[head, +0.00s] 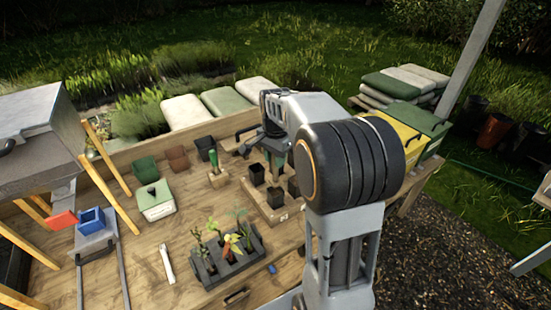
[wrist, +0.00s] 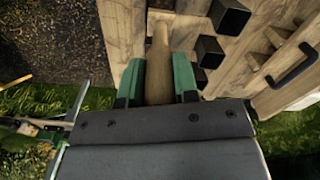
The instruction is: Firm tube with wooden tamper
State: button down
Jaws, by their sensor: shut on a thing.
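My gripper (wrist: 157,84) has green fingers shut on the wooden tamper (wrist: 158,62), a pale rounded wooden rod, in the wrist view. In the head view my gripper (head: 276,150) is over the far side of the wooden rack (head: 262,211), partly hidden by my arm. The rack holds black square tubes: one at the left (head: 256,173), one in front (head: 276,196) and one at the right (head: 292,185). In the wrist view black tubes (wrist: 228,16) stand to the right of the tamper, apart from it.
A seedling tray (head: 225,268) is in front of the rack. A green-handled tool (head: 213,161) stands left of it.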

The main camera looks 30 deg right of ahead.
jog(key=shift+r+p, duration=1.9)
jog(key=shift+r, duration=0.7)
